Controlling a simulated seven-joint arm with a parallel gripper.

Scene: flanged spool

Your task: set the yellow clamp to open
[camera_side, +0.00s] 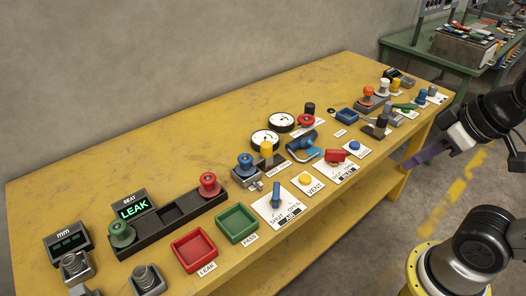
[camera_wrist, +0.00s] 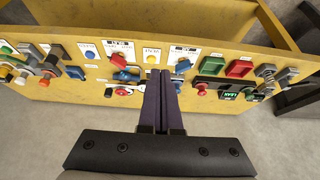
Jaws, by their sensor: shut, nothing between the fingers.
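The likely yellow clamp, an upright yellow-topped piece (camera_side: 266,149), stands on the yellow bench between a blue-topped spool-shaped part and a blue lever fixture in the side view. Whether its setting is open or shut is too small to tell. In the wrist view I cannot pick it out; my fingers may cover it. My gripper (camera_side: 406,165) has purple fingers and is at the right of the side view, in front of the bench edge and apart from everything on it. In the wrist view the fingers (camera_wrist: 160,73) are together and empty.
The blue AIR handle (camera_side: 276,196), yellow VENT button (camera_side: 305,179), red valve handle (camera_side: 337,155) and blue lever fixture (camera_side: 301,142) crowd the bench. Two gauges (camera_side: 265,138) stand behind. Red (camera_side: 194,249) and green (camera_side: 237,222) trays lie at the front; a LEAK display (camera_side: 133,207) is left.

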